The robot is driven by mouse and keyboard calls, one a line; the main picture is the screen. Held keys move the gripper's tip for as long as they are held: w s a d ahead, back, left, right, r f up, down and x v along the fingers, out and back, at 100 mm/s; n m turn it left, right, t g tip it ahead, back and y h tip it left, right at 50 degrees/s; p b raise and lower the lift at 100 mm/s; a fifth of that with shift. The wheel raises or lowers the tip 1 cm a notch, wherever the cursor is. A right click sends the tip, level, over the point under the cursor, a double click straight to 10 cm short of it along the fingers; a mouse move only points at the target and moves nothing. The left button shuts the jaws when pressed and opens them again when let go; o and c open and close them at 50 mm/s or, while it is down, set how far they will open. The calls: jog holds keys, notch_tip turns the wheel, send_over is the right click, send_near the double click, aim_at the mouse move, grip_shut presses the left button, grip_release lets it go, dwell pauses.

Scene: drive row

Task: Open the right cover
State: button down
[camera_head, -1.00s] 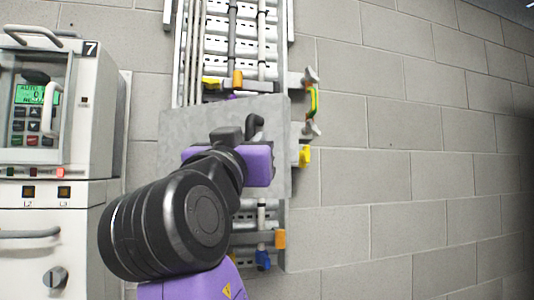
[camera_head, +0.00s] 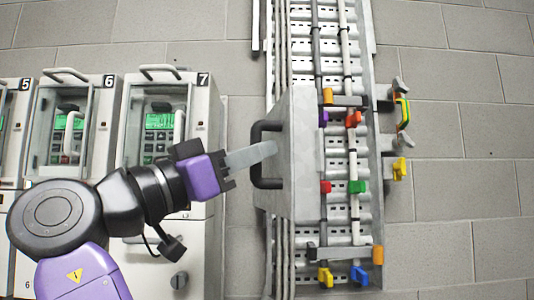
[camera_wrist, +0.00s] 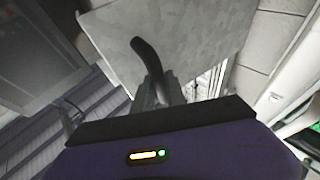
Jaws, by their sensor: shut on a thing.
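The cover (camera_head: 304,180) is a grey metal plate on the vertical cable ladder (camera_head: 362,60). It stands swung out to the left, at an angle to the wall. Its black handle (camera_head: 257,175) is on the face turned left. My gripper (camera_head: 270,150) comes from the left, its grey fingers shut on the handle bar.
Coloured clips, including a red one (camera_head: 353,119) and a green one (camera_head: 357,187), show on the uncovered rails. Grey cabinets, the nearest marked 7 (camera_head: 203,100), stand left, close behind my arm. The block wall (camera_head: 450,180) on the right is mostly bare.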

jog(key=shift+w+a, duration=0.15)
jog(key=shift+a, duration=0.2)
jog(key=c, duration=1.4)
grip_release()
jog(key=shift+w, duration=0.1)
jog(key=shift+o, duration=0.2)
jog(key=b+v, duration=0.2)
jog(key=v, duration=0.6)
